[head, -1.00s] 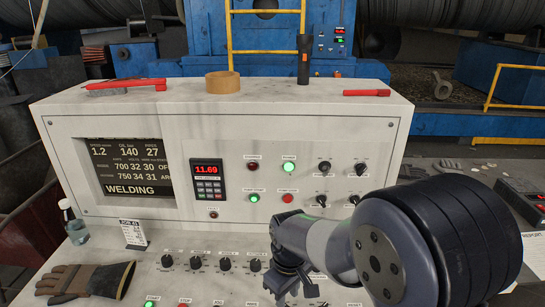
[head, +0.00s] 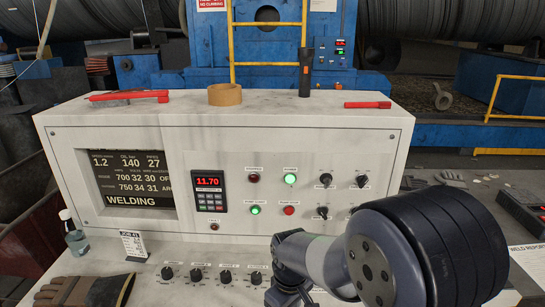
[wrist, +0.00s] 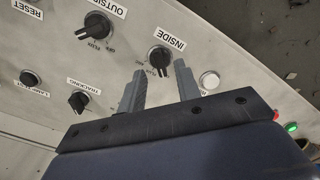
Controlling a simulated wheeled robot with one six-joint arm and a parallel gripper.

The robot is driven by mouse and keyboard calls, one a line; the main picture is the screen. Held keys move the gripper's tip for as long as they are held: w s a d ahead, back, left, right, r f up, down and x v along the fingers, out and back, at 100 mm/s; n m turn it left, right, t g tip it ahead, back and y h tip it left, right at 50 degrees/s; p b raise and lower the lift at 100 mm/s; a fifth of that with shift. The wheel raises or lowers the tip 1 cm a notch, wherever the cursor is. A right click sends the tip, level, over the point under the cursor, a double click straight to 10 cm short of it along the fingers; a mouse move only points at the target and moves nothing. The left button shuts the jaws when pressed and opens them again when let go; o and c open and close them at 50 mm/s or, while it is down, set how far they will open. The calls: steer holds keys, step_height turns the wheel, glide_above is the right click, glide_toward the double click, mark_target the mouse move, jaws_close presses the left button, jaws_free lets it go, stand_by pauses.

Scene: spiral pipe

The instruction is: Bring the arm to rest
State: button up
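My arm reaches in from the lower right of the head view, in front of the control console (head: 240,135). My gripper (head: 288,298) is at the bottom edge there, partly cut off. In the wrist view my gripper (wrist: 160,66) has its two grey fingers apart, with nothing held between them. The black INSIDE knob (wrist: 160,59) shows between and beyond the fingertips. I cannot tell whether a finger touches the panel. A white round button (wrist: 209,81) is right of the fingers, and the TRACKING knob (wrist: 78,102) is to the left.
On the console top are a red-handled tool (head: 128,96), a tape roll (head: 225,95), a flashlight (head: 305,72) and a red tool (head: 367,105). A glove (head: 85,291), bottle (head: 76,239) and job card (head: 133,245) are at lower left. A red-and-black device (head: 522,211) lies at right.

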step_height(320, 180, up, 9)
step_height(320, 180, down, 11)
steer(key=shift+r, duration=0.2)
steer(key=shift+f, duration=0.35)
steer(key=m+p, duration=0.1)
steer(key=m, duration=0.4)
steer(key=shift+r, duration=0.1)
steer(key=m+p, duration=0.1)
steer(key=m, duration=0.3)
steer(key=m+p, duration=0.1)
steer(key=m, duration=0.3)
steer(key=shift+m+p, duration=0.4)
steer(key=m+p, duration=0.1)
steer(key=m, duration=0.3)
steer(key=shift+p, duration=0.35)
steer(key=shift+r, duration=0.75)
